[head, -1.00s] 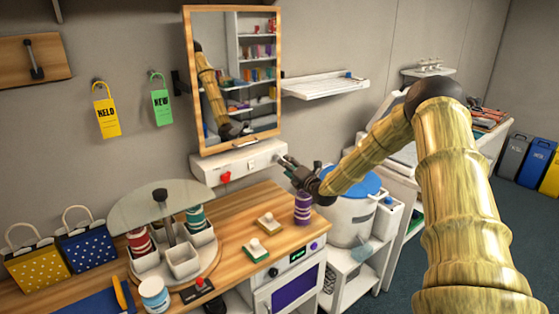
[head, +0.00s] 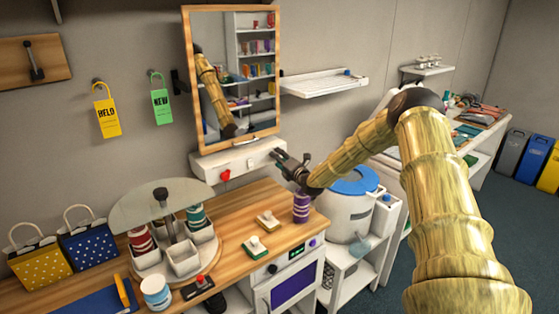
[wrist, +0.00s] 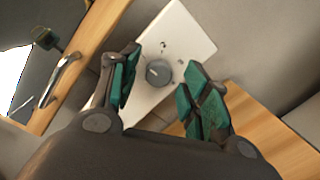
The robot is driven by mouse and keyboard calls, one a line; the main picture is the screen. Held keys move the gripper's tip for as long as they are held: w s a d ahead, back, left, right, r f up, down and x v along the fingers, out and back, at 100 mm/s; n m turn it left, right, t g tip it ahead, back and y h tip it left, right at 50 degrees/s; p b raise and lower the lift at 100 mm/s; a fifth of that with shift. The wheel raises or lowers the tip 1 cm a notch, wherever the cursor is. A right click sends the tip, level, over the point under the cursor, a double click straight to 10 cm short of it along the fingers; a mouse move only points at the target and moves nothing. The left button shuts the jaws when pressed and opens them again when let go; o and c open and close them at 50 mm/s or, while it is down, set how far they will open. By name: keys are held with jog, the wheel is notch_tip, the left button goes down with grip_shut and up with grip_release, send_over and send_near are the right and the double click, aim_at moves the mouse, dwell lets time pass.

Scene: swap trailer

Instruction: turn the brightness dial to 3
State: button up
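A round grey dial (wrist: 158,72) sits on the face of a white box in the wrist view, with small dark marks around it that are too small to read. A pale line shows on the dial, but I cannot tell which number it points to. In the head view the white box (head: 236,162) is mounted under the mirror, and the dial is hard to make out near my gripper. My gripper (head: 281,158) is at the box's right end. In the wrist view its two green-padded fingers (wrist: 160,62) are apart, one on each side of the dial, with nothing visibly gripped.
A red knob (head: 225,176) is on the box's left part. The wood-framed mirror (head: 190,80) hangs just above. Below, a purple striped cup stack (head: 301,208) stands on the wooden counter (head: 228,222), near two small blocks. A white shelf (head: 325,84) is on the wall to the right.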

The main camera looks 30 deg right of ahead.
jog(key=shift+a, duration=0.1)
grip_shut()
jog(key=m+b, duration=0.1)
jog(key=b, duration=0.2)
jog(key=shift+f+b, duration=0.2)
jog(key=shift+b, duration=0.1)
jog(key=shift+d+r+m+g+y+b, duration=0.15)
jog(key=shift+m+y+b, duration=0.6)
jog(key=shift+m, duration=2.75)
jog(key=shift+d+f+m+g+y+b, duration=0.2)
jog(key=shift+m+b, duration=1.15)
jog(key=shift+m, duration=2.15)
jog(key=shift+a+r+m+g+y+b, duration=0.2)
jog(key=shift+m+b, duration=0.85)
jog(key=shift+m, duration=2.45)
jog(key=shift+d, duration=0.1)
